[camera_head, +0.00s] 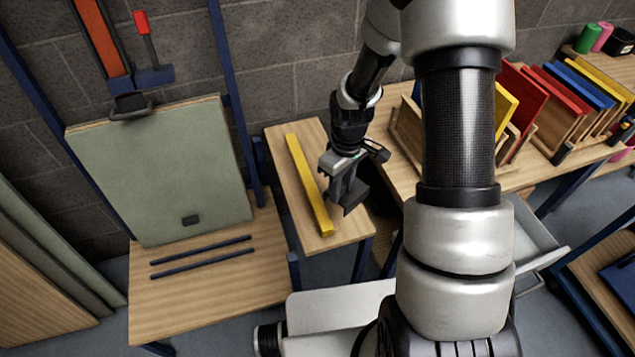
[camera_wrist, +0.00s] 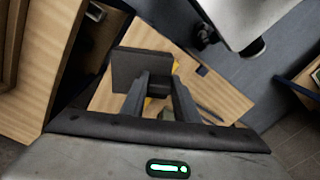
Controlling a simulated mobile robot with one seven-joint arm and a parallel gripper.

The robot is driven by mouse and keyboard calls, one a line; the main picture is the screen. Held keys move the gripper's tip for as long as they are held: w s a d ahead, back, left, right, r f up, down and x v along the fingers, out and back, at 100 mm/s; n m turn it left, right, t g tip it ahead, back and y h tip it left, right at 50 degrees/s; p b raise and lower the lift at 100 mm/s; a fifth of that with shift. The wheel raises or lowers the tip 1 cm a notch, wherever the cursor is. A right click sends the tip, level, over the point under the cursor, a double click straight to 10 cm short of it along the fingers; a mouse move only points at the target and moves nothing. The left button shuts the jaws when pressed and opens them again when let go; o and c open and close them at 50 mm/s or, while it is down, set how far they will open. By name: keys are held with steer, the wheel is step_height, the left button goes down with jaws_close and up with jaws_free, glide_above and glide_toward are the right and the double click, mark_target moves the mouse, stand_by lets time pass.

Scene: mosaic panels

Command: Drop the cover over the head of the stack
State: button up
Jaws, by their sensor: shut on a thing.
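My gripper (camera_head: 343,182) is above the small wooden side table, beside the yellow bar, pointing down. It is shut on a dark grey, box-like piece, which appears to be the cover (camera_head: 354,197); in the wrist view the cover (camera_wrist: 140,72) shows as a dark flat face at the fingertips (camera_wrist: 160,88). The stack of grey-green panels (camera_head: 165,170) leans upright against the wall on the left bench.
A yellow bar (camera_head: 309,185) lies along the side table (camera_head: 283,165). Two dark rails (camera_head: 200,257) lie on the left bench (camera_head: 215,290) before the stack. A red-handled tool (camera_head: 148,50) and a blue post (camera_head: 232,90) are nearby. Racks of coloured panels (camera_head: 570,90) stand right.

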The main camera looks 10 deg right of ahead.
steer(key=w+f+n+b, duration=0.1)
steer(key=n+b, duration=0.1)
steer(key=w+n+b, duration=0.2)
steer(key=n+b, duration=0.1)
steer(key=w+d+f+n+b, duration=0.1)
steer(key=n+b, duration=0.1)
steer(key=n, duration=0.1)
steer(key=shift+w+d+f+b, duration=0.1)
steer(key=shift+w+f+b, duration=0.05)
steer(key=shift+f+b, duration=0.15)
steer(key=n+b, duration=0.2)
steer(key=n, duration=0.2)
steer(key=shift+w+d+r+b, duration=0.3)
steer(key=shift+w+r+b, duration=0.05)
steer(key=shift+w+b, duration=0.05)
steer(key=shift+f+n, duration=0.3)
steer(key=shift+f, duration=0.05)
steer(key=b, duration=0.3)
glide_above(340, 212)
step_height(340, 212, down, 9)
steer(key=shift+s+r, duration=0.1)
steer(key=o, duration=1.1)
steer(key=shift+c, duration=0.2)
